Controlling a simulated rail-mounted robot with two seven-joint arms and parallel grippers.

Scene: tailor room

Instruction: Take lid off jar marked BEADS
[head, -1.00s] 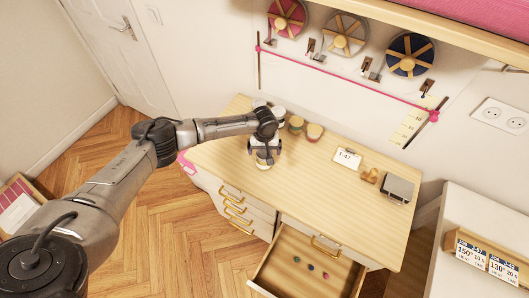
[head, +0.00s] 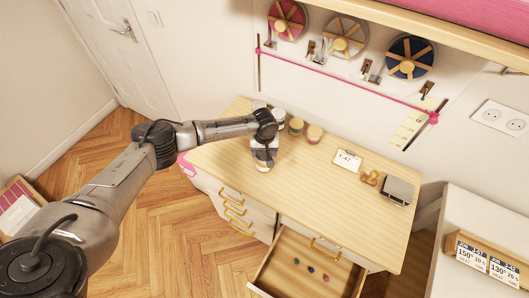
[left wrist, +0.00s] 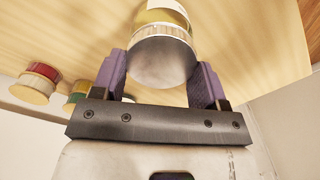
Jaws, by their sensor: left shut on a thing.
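My left gripper (head: 264,158) is over the left part of the wooden desk (head: 310,185), pointing down at a jar. In the left wrist view its purple fingers (left wrist: 162,80) are on both sides of the round lid (left wrist: 162,62) and shut on it. The lid has a grey-looking top and a pale wood rim. Below it the jar (left wrist: 160,15) shows a yellowish band, and it appears to stand on the desk. I cannot read a label on it, nor tell whether lid and jar are apart. My right gripper is not in view.
Two lidded jars (head: 296,126) (head: 314,133) stand close to the right of my gripper, with whitish jars (head: 278,114) behind it. A drawer (head: 308,270) is open at the front.

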